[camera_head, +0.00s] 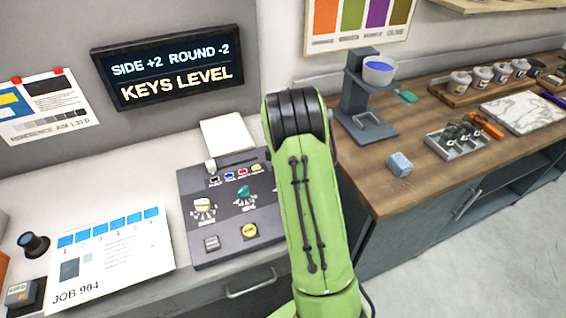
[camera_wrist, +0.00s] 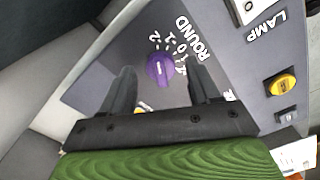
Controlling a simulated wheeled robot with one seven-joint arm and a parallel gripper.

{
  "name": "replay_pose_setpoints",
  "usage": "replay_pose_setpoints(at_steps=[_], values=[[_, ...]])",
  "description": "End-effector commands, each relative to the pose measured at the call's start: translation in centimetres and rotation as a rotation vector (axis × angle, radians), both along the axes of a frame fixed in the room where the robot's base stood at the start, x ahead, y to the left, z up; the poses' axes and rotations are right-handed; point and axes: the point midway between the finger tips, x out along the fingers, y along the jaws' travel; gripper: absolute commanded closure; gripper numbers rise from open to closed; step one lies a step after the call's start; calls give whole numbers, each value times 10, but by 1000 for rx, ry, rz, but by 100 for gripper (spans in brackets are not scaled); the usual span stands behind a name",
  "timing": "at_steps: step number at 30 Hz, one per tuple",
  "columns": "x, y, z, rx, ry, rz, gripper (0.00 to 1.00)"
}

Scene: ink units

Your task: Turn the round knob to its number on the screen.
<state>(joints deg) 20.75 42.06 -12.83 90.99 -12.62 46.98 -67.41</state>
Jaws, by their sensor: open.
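The screen (camera_head: 170,62) on the wall reads "SIDE +2 ROUND -2" and "KEYS LEVEL". The round knob (camera_wrist: 160,69) is purple and sits on the grey panel (camera_head: 185,180) beside the printed word ROUND and a number scale that includes -2, -1 and 0. Which number it points to is too small to tell. My gripper (camera_wrist: 160,72) is open, with one dark finger on each side of the knob in the wrist view. Whether the fingers touch it I cannot tell. In the head view my green arm hides the knob and the gripper.
The panel also bears a white knob (camera_head: 203,208), a teal knob (camera_head: 245,194), small coloured keys and a yellow button (camera_head: 249,231). The yellow lamp button (camera_wrist: 281,85) shows right of my gripper in the wrist view. A job sheet (camera_head: 110,250) lies left of the panel.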

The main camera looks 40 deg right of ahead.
Motion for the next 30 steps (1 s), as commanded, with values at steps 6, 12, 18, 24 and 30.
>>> replay_pose_setpoints(at_steps=[6, 12, 18, 24, 30], values=[[1, -1, 58, -4, -7, -1, 39], [1, -1, 114, -3, -6, -1, 39], [1, 0, 147, -1, -3, 0, 39], [0, 0, 151, -1, -1, 0, 39], [0, 0, 150, -1, -1, 0, 39]])
